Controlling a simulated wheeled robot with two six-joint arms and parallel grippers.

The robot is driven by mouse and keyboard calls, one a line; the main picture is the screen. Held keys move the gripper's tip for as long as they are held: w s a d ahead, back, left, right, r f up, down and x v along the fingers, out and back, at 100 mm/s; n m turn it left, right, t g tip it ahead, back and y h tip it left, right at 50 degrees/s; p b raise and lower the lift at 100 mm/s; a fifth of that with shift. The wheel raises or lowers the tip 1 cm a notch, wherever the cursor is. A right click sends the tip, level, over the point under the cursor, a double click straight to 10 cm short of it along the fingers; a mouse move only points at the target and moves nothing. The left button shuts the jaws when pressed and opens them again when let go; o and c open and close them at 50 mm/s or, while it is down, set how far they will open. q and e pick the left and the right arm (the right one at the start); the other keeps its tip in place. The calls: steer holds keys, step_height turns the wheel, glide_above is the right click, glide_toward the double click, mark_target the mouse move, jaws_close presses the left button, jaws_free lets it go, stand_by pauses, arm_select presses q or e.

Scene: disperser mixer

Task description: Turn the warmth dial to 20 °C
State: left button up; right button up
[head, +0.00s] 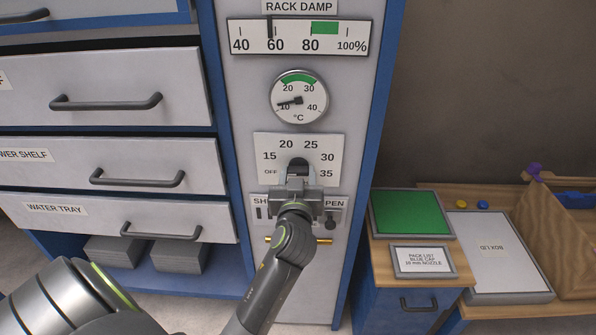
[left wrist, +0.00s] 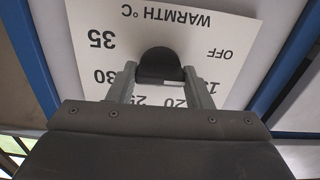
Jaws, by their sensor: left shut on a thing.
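The warmth dial (head: 297,166) is a black knob on a white plate (head: 262,143) marked OFF, 15, 20, 25, 30 and 35. My left gripper (head: 298,178) reaches it from below and is shut on it. In the left wrist view the plate appears upside down, and the black dial (left wrist: 160,65) sits between the two grey fingers (left wrist: 160,85). I cannot make out which mark the dial points to; the gripper hides part of it. My right gripper is not in view.
The round gauge (head: 299,97) above has its needle near 10 °C and a green band between 20 and 30. A RACK DAMP scale (head: 299,37) is higher up. A partly hidden SH.../OPEN plate (head: 262,204) is below.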

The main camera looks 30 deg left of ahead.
arm_select(q)
steer(key=m+p, duration=0.1)
steer(key=m, duration=0.2)
steer(key=shift+r+m+p, duration=0.1)
steer(key=shift+m+p, duration=0.3)
steer(key=m+p, duration=0.1)
steer(key=m, duration=0.2)
steer(key=shift+p, duration=0.4)
steer(key=m+p, duration=0.2)
steer(key=m, duration=0.2)
steer(key=shift+m, duration=0.3)
steer(key=shift+m+p, duration=0.35)
steer(key=shift+m, duration=0.85)
steer(key=o, duration=1)
steer(key=shift+s+f, duration=0.1)
steer(key=shift+f, duration=0.1)
